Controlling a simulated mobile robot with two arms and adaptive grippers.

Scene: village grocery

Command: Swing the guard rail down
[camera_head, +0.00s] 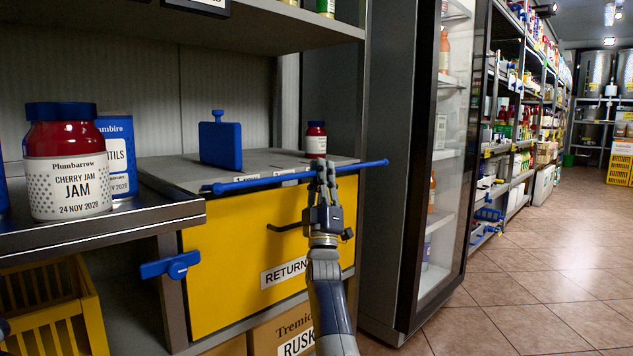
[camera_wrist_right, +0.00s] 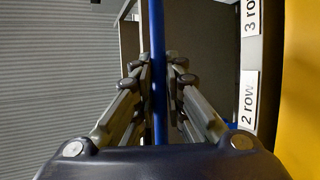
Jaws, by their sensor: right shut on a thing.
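The guard rail (camera_head: 285,179) is a thin blue bar. It runs roughly level across the front of a grey shelf top (camera_head: 262,158), above a yellow drawer front (camera_head: 230,262). My right gripper (camera_head: 326,178) is shut on the rail, right of its middle. In the right wrist view the blue rail (camera_wrist_right: 158,50) passes between the fingers of my right gripper (camera_wrist_right: 159,80). The fingers hide a short piece of it.
A blue upright board (camera_head: 220,144) and a small red jar (camera_head: 316,140) stand behind the rail. A large cherry jam jar (camera_head: 67,165) stands on the left shelf. A blue fitting (camera_head: 169,265) sticks out at the lower left. A glass-fronted cabinet (camera_head: 440,170) stands right; tiled floor lies beyond.

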